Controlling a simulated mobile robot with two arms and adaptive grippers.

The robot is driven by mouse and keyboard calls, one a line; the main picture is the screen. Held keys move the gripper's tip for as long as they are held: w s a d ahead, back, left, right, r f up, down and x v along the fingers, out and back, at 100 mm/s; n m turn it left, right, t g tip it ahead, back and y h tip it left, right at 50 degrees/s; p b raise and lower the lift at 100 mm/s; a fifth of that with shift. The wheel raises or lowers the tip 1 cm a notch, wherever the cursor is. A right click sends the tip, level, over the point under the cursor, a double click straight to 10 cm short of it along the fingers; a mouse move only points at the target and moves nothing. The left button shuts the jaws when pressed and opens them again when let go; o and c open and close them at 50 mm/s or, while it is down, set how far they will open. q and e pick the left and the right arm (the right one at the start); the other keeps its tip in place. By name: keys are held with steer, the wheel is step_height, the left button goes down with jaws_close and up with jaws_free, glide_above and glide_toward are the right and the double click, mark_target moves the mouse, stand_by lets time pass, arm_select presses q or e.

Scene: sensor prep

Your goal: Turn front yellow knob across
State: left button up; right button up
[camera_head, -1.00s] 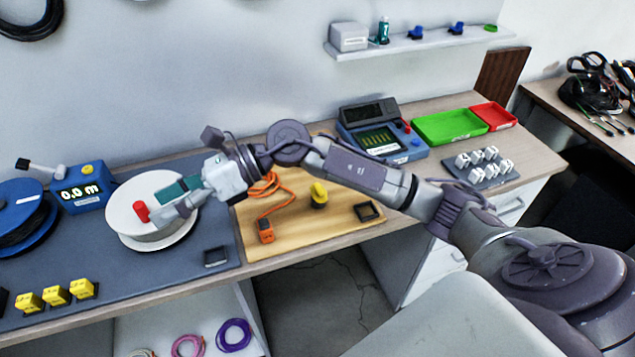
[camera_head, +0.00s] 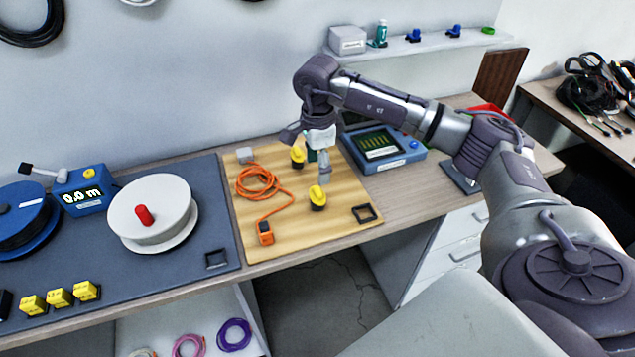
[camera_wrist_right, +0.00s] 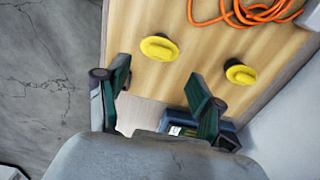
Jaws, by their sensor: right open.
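The front yellow knob (camera_head: 317,198) stands on the wooden board (camera_head: 285,239), nearer the board's front edge. It also shows in the wrist view (camera_wrist_right: 160,47), ahead of and between the fingertips. A second yellow knob (camera_head: 297,157) stands behind it, partly beside my gripper, and shows at the right of the wrist view (camera_wrist_right: 240,72). My right gripper (camera_head: 324,180) points down just behind and right of the front knob. In the wrist view its jaws (camera_wrist_right: 158,73) are apart with nothing between them. My left gripper is not in view.
An orange cable (camera_head: 259,183) with an orange connector (camera_head: 265,233) lies left of the knobs. A small black frame (camera_head: 365,213) lies at the board's right. A blue meter (camera_head: 385,146) stands to the right. A white spool (camera_head: 150,203) with a red knob stands on the left mat.

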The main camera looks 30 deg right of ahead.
mark_target(317, 190)
step_height(317, 190, down, 7)
steer(key=shift+p, duration=0.65)
steer(key=c, duration=1.1)
steer(key=shift+c, duration=0.2)
